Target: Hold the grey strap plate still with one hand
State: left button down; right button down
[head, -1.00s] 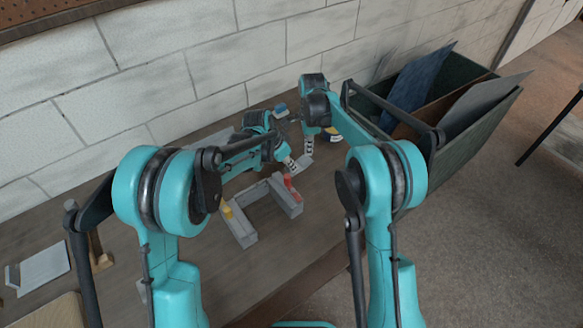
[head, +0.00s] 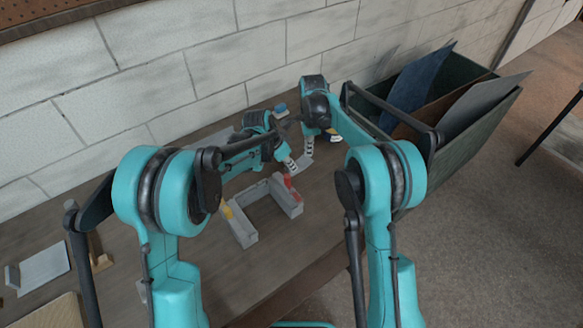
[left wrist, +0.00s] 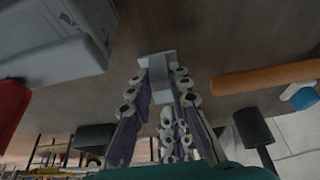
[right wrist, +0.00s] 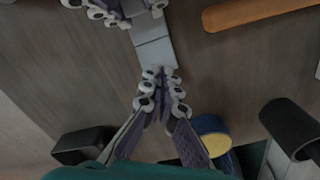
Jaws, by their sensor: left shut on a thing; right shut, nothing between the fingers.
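The grey strap plate (right wrist: 155,46) is a small, flat, pale piece with a line across it. In the left wrist view the plate (left wrist: 157,66) sits between the fingers of my left gripper (left wrist: 160,88), which is shut on it. In the head view the plate (head: 305,160) shows beside my left gripper (head: 291,165). My right gripper (right wrist: 164,78) is shut and empty, its fingertips close to the plate's near end; I cannot tell whether they touch it. My left gripper also shows at the top of the right wrist view (right wrist: 125,10).
A grey U-shaped frame (head: 246,232) with a red piece (head: 292,189) and a yellow piece (head: 227,212) lies in front of the grippers. An orange bar (right wrist: 262,10) and a blue-yellow roll (right wrist: 210,130) are near. A dark bin (head: 470,130) with panels stands right.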

pick_arm(q)
jog(key=shift+d, duration=0.1)
pick_arm(e)
jog(key=shift+f, duration=0.75)
dwell(0.6)
jog(key=shift+s+a, duration=0.1)
jog(key=shift+r, duration=0.6)
notch_tip(320, 180, up, 7)
dwell(0.4)
pick_arm(q)
jog(key=c, duration=1.3)
grip_release()
jog(key=shift+c, duration=0.2)
jog(key=shift+r, duration=0.1)
jog(key=v, duration=1.2)
